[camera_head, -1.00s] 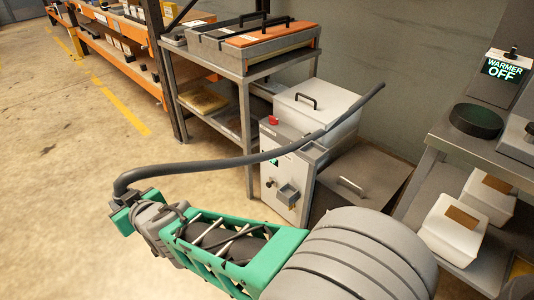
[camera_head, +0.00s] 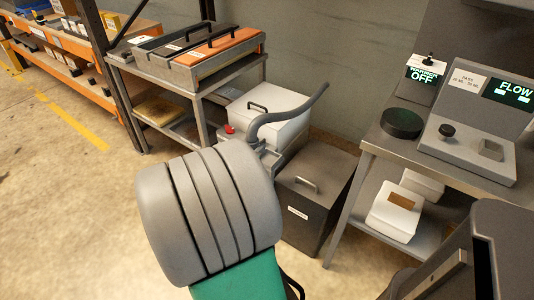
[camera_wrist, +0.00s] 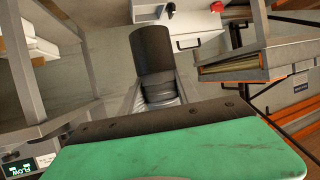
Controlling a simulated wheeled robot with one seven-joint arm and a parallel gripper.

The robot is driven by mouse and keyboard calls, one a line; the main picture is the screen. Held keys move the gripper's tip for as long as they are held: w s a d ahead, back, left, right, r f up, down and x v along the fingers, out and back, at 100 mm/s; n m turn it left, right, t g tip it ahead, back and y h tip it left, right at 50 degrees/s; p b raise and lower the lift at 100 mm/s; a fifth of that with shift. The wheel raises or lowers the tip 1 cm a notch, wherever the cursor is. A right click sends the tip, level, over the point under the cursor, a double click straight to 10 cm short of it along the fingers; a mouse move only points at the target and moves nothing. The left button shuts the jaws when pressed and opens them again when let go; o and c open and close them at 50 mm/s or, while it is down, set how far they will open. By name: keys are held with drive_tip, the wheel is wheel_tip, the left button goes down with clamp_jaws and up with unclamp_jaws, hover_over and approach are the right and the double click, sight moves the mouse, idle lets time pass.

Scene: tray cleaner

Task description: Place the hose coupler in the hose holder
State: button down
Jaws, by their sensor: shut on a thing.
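I cannot make out the hose holder.
A rack with trays (camera_head: 205,55) stands at the back left. A white lidded box (camera_head: 266,112) and a dark bin (camera_head: 312,195) stand behind my arm. A bench (camera_head: 400,150) with a control box (camera_head: 470,140) is at right. The floor at left is clear.

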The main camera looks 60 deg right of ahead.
drive_tip(key=shift+m+g, duration=0.6)
drive_tip(key=shift+g, duration=0.1)
drive_tip(key=shift+w+d+f+b, duration=0.25)
drive_tip(key=shift+d+f+b, duration=0.2)
drive_tip(key=shift+d+f, duration=1.8)
drive_tip(key=shift+w+d+f+b, duration=0.25)
drive_tip(key=shift+d+f+b, duration=0.25)
drive_tip(key=shift+d+f, duration=1.7)
drive_tip(key=shift+w+d+f+b, duration=0.35)
drive_tip(key=shift+d+f, duration=1.2)
drive_tip(key=shift+d, duration=1.35)
drive_tip(key=shift+s, duration=0.1)
drive_tip(key=shift+f+b, duration=0.2)
drive_tip(key=shift+b, duration=0.15)
drive_tip(key=c, duration=0.9)
unclamp_jaws()
drive_tip(key=shift+r, duration=0.1)
drive_tip(key=shift+o, duration=0.2)
